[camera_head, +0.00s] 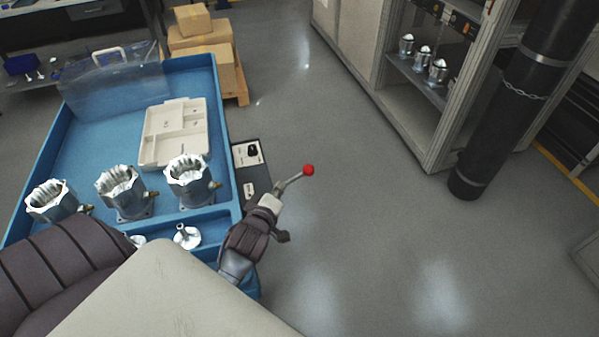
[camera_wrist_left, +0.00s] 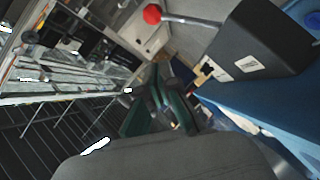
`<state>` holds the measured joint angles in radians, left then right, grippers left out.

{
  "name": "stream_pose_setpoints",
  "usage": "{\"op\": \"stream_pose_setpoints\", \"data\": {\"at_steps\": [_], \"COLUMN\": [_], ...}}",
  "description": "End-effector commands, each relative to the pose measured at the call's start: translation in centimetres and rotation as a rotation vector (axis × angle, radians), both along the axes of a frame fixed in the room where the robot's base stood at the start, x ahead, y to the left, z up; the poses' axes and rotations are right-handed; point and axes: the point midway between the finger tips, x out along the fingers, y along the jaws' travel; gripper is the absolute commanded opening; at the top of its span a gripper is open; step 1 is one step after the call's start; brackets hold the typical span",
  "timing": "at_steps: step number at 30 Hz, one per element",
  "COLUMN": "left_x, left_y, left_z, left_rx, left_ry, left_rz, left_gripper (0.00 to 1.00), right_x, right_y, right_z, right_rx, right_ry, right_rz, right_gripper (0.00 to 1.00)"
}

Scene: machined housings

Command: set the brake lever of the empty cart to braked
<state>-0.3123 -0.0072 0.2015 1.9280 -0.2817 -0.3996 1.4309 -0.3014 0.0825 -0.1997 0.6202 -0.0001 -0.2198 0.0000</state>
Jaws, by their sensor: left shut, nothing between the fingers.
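The blue cart (camera_head: 222,130) stands at the left and bears several things. A dark brake box (camera_head: 240,172) with pale labels is on its right side; the box also shows in the left wrist view (camera_wrist_left: 262,38). The brake lever (camera_head: 291,181) slants out to the right from it and ends in a red ball (camera_head: 308,170). The lever rod (camera_wrist_left: 190,20) and ball are at the top of the wrist view. My left gripper (camera_head: 271,203) is shut and empty, close to the lever's lower end. Whether it touches the lever is unclear. My right gripper is not in view.
Metal housings (camera_head: 124,192), a beige tray (camera_head: 174,135) and a clear box (camera_head: 110,82) are on the cart. Cardboard boxes (camera_head: 204,45) stand behind it. A cabinet (camera_head: 385,85) and black pillar (camera_head: 510,100) are at the right. The floor between is clear.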

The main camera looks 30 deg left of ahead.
Motion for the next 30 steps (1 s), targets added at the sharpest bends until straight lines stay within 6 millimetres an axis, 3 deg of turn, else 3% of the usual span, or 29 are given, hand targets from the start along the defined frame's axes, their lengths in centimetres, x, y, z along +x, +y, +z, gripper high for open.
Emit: {"op": "stream_pose_setpoints", "data": {"at_steps": [11, 25, 30], "left_x": [0.9, 9.2, 10.9], "left_y": [0.3, 3.1, 1.9], "left_z": [-0.3, -3.2, -4.8], "left_rx": [0.003, 0.003, -0.001], "left_ry": [0.002, 0.004, 0.004], "left_rz": [-0.002, -0.001, -0.001], "left_gripper": [0.00, 0.00, 0.00], "right_x": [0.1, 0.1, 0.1], "right_y": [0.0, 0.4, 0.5], "right_z": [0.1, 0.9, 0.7], "right_rx": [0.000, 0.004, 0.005], "right_ry": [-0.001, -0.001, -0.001], "right_rz": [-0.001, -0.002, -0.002], "right_gripper": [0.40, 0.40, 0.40]}}
